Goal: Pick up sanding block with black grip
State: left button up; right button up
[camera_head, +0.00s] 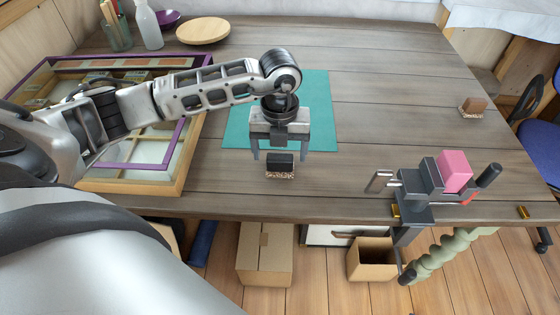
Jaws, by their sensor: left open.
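The sanding block with black grip (281,164) lies on the wooden table near its front edge. It has a black top and a speckled tan base. My left gripper (280,155) points down over the block from behind it. Its two fingers are apart, one on each side of the block, and it looks empty. I cannot tell whether the fingers touch the block. My right gripper is not in view.
A teal mat (318,115) lies behind the block. A purple-and-wood framed case (178,178) is at left. A vise (415,187) with a pink block (454,170) is clamped at the front right. Another block with a brown grip (473,105) sits at far right. The right middle of the table is clear.

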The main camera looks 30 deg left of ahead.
pick_arm(q)
notch_tip(320, 180, down, 2)
jog(key=shift+f, duration=0.4)
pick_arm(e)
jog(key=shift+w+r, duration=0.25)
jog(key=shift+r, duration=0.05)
pick_arm(q)
jog(key=c, duration=1.1)
jog(key=shift+r, duration=0.15)
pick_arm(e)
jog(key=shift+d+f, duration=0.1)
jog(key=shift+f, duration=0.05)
pick_arm(q)
jog(key=shift+r, duration=0.65)
jog(key=w+d+r+b, duration=0.3)
jog(key=w+d+r, duration=0.1)
jog(key=d+r, duration=0.7)
jog(key=shift+d+r, duration=0.25)
jog(key=shift+d, duration=1)
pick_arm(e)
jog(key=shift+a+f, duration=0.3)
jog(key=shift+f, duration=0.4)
